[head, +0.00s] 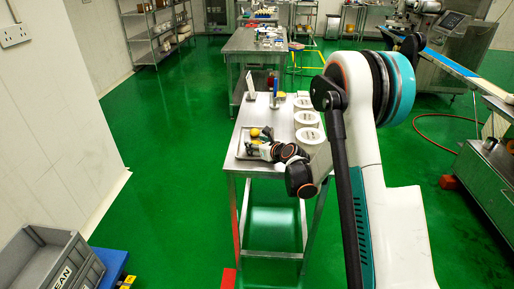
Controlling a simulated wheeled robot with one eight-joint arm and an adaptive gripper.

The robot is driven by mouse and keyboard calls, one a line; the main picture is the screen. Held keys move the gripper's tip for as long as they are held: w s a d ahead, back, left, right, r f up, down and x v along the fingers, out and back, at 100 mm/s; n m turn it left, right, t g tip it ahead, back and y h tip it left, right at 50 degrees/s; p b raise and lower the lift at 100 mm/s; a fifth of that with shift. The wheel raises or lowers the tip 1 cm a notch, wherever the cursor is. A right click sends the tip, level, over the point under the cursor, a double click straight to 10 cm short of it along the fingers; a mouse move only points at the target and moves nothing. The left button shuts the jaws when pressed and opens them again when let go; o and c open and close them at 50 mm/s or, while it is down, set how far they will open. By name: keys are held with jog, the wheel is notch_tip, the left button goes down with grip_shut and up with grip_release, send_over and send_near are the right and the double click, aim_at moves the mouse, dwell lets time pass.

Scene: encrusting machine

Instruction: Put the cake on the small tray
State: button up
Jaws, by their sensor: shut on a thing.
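A small grey tray (241,152) lies on the near end of the steel table in the head view, partly hidden by my wrist. A round yellow cake (255,132) shows at the tray's far side. My gripper (259,143) is low over the tray, just in front of the yellow cake, and is shut on a small yellowish thing, apparently a cake. The view is small, and I cannot tell whether the held cake touches the tray.
White round containers (306,119) stand in a row on the table's right side. A blue upright object (275,90) stands farther back. A second steel table (251,41) is beyond. A grey crate (47,262) is at the lower left. Green floor is clear to the left.

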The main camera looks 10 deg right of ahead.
jog(key=o, duration=1.1)
